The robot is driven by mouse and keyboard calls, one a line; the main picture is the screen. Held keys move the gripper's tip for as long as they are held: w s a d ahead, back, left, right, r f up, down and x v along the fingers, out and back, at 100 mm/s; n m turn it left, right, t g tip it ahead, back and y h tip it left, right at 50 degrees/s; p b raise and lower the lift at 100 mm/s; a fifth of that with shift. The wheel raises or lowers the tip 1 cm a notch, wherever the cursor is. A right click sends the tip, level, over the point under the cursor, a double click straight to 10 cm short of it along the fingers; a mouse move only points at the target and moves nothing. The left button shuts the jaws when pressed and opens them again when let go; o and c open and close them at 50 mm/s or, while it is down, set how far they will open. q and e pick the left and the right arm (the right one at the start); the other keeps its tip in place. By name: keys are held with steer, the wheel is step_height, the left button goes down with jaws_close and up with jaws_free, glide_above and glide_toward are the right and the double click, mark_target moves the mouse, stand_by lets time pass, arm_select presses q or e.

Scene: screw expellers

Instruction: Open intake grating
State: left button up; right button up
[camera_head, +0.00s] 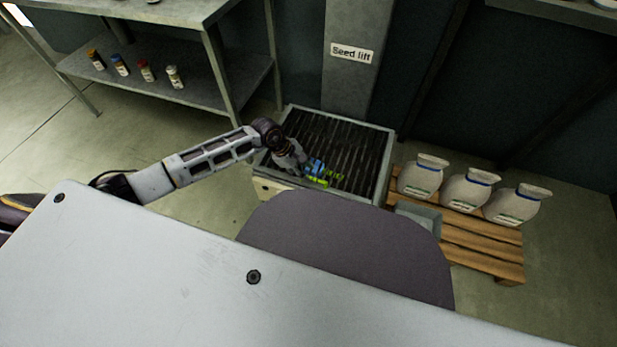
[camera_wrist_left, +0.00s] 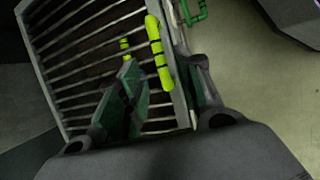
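The intake grating (camera_head: 345,139) is a panel of dark parallel bars in a pale metal frame below the seed lift, and it lies flat in its frame. A yellow-green handle (camera_wrist_left: 160,54) stands along the grating's edge; in the head view it is partly hidden by my left gripper (camera_head: 316,170). In the left wrist view, my left gripper (camera_wrist_left: 165,72) is open, with one finger on each side of the handle. The handle shows between the fingers, with a gap visible to each; contact cannot be told. My right gripper is in neither view.
A wooden pallet (camera_head: 482,249) with three white sacks (camera_head: 468,188) stands right of the intake. A metal shelf (camera_head: 195,95) with several small bottles is at the back left. A grey bin (camera_head: 420,214) sits by the intake's right side. Floor is clear at left.

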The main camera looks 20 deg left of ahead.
mark_target(310, 177)
arm_select(q)
steer(key=shift+b+x, duration=0.8)
steer(key=shift+x, duration=1.65)
jaws_close()
